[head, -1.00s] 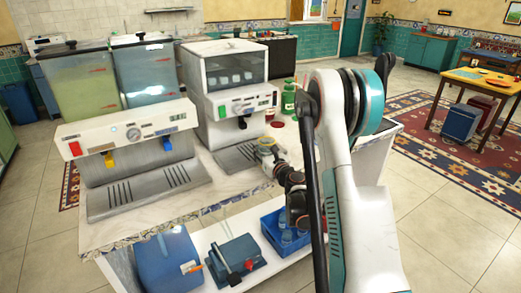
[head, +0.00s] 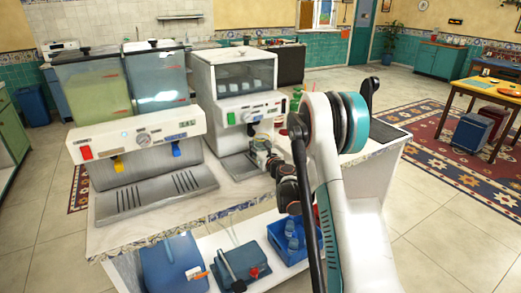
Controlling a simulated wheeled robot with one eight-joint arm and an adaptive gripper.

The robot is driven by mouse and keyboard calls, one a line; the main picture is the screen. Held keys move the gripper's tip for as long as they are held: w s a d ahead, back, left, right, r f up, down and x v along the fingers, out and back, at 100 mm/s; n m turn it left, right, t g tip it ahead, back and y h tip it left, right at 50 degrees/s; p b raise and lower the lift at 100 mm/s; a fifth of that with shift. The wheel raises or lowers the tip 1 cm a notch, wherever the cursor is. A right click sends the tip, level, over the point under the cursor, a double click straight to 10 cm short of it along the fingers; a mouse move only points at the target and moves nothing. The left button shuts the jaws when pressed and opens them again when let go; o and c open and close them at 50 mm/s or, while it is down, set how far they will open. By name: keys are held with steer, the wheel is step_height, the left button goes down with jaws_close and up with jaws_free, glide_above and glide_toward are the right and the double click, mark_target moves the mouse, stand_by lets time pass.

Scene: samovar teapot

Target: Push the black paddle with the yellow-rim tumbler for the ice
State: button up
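The white ice machine (head: 204,92) stands on the counter, with ice showing behind its upper window. Its black paddle (head: 250,128) hangs under the front panel, above the drip tray. The yellow-rim tumbler (head: 262,141) is small in the view, upright or nearly so, in front of the machine just below and right of the paddle. My gripper (head: 269,154) appears shut on the tumbler and holds it above the counter. I cannot tell whether the tumbler touches the paddle. My arm hides part of the counter to the right.
A two-tank drink dispenser (head: 135,140) with yellow and blue levers stands left of the ice machine. A blue crate (head: 297,250) with bottles sits on the lower shelf. A dark mat (head: 388,132) lies on the counter's right. Open floor surrounds the counter.

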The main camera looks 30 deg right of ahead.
steer(key=shift+w, duration=1.65)
steer(key=shift+w+a, duration=0.1)
steer(key=shift+w, duration=0.95)
steer(key=shift+s, duration=2.55)
steer(key=shift+s+d, duration=0.15)
steer(key=shift+s, duration=2.35)
steer(key=shift+s+d, duration=0.1)
steer(key=shift+s, duration=2.4)
glide_toward(251, 140)
steer(key=shift+w+a+r, duration=0.1)
steer(key=shift+w+r, duration=0.2)
steer(key=shift+w, duration=0.6)
steer(key=shift+w+a+r, duration=0.15)
steer(key=shift+w+r, duration=0.2)
steer(key=shift+w, duration=0.55)
steer(key=shift+w+a+r, duration=0.1)
steer(key=shift+w+r, duration=0.2)
steer(key=shift+w, duration=0.6)
